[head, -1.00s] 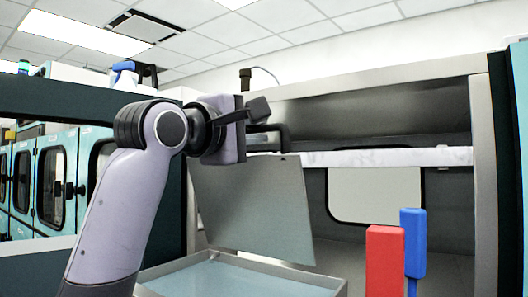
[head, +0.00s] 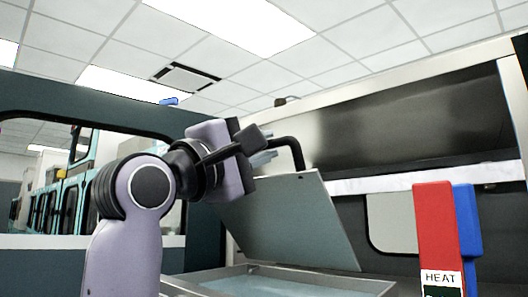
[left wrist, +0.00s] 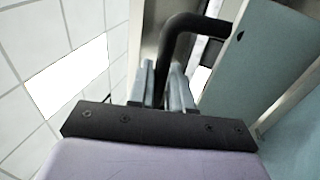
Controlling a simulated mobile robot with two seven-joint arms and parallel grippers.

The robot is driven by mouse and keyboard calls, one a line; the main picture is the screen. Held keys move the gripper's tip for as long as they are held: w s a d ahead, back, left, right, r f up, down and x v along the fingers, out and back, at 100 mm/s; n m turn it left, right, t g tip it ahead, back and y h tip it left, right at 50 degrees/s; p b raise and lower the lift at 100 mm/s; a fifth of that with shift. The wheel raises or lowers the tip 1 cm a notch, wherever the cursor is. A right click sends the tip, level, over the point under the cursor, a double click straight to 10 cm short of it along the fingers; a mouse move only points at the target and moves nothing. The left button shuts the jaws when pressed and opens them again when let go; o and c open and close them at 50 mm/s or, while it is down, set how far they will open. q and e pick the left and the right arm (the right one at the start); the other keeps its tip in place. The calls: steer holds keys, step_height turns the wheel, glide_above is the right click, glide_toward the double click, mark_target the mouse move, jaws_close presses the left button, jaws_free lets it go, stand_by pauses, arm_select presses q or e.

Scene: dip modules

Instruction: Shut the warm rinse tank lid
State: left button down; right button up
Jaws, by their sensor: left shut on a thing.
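The warm rinse tank lid (head: 295,225) is a grey flat panel that stands open, tilted up over the tank (head: 215,277) with pale blue liquid in it. Its black bent handle (head: 292,146) sticks out at the top edge. My left gripper (head: 268,157) is at the handle, shut on it. In the left wrist view the two grey fingers (left wrist: 163,82) close about the black handle (left wrist: 190,25), and the lid (left wrist: 265,60) shows at the right. The exact grip contact is partly hidden. My right gripper is not in view.
A red block (head: 434,225) marked HEAT and a blue block (head: 466,235) stand at the front right. A metal-framed enclosure with a dark back (head: 400,125) rises behind the lid. A dark teal panel (head: 60,110) with a window opening is at the left.

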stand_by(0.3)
arm_select(q)
steer(key=c, duration=1.2)
jaws_free()
steer(key=shift+b+v, duration=0.75)
steer(key=shift+v, duration=2.85)
